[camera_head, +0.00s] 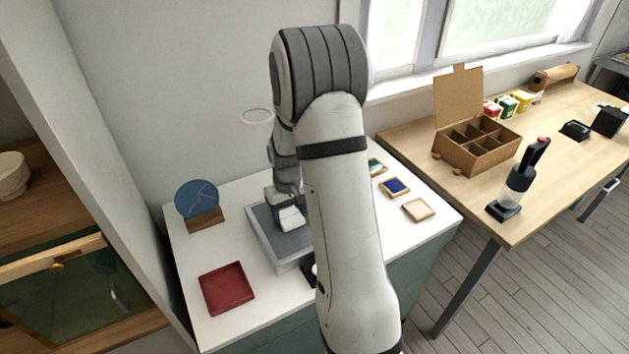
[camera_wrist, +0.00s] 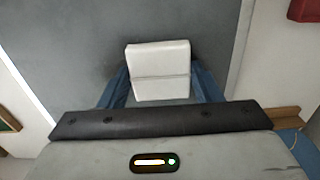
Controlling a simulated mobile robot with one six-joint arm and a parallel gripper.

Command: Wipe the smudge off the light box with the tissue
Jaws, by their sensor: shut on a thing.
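The tissue (camera_head: 291,219) is a small white folded pad with a crease across it. It shows close up in the wrist view (camera_wrist: 158,60). My gripper (camera_head: 289,209) points down over the light box, and its blue fingers (camera_wrist: 160,84) are shut on the tissue from both sides. The light box (camera_head: 265,230) is a flat grey panel with a pale rim on the white table; its grey face fills much of the wrist view (camera_wrist: 65,45). The tissue is at or just above this face; I cannot tell if they touch. I make out no smudge; my arm and the tissue hide part of the panel.
A red tray (camera_head: 227,288) lies front left. A blue disc (camera_head: 197,198) stands in a wooden holder (camera_head: 205,220) behind it. Small framed tiles (camera_head: 395,187) lie right of my arm.

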